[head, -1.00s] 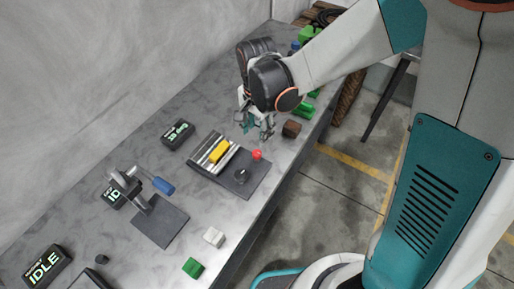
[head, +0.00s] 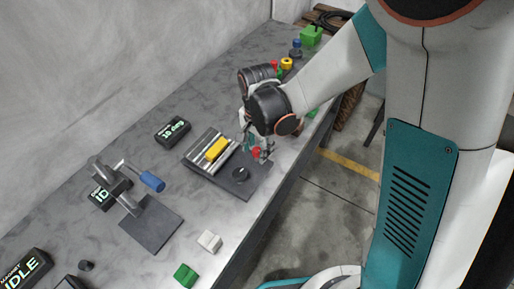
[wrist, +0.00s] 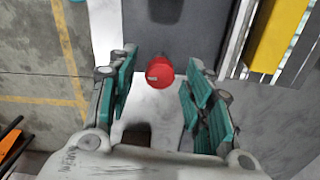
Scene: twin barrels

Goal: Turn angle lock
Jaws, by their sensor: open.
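A dark fixture plate (head: 262,182) lies on the bench with a silver rail, a yellow block (head: 216,148), a black round knob (head: 240,174) and a red knob (head: 256,153). I cannot tell from the pictures which part is named the angle lock. In the wrist view the red knob (wrist: 162,72) sits at the plate's edge, between the tips of my gripper (wrist: 160,82). The teal fingers are spread with a gap on each side of it. In the head view my gripper (head: 257,146) is at the red knob, partly hidden by my arm.
A display box (head: 173,130) reading "10 deg" stands behind the fixture. A blue-handled clamp (head: 150,181) is to the left. A white block (head: 209,240) and a green block (head: 185,275) lie near the front edge. Several coloured parts stand at the far end.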

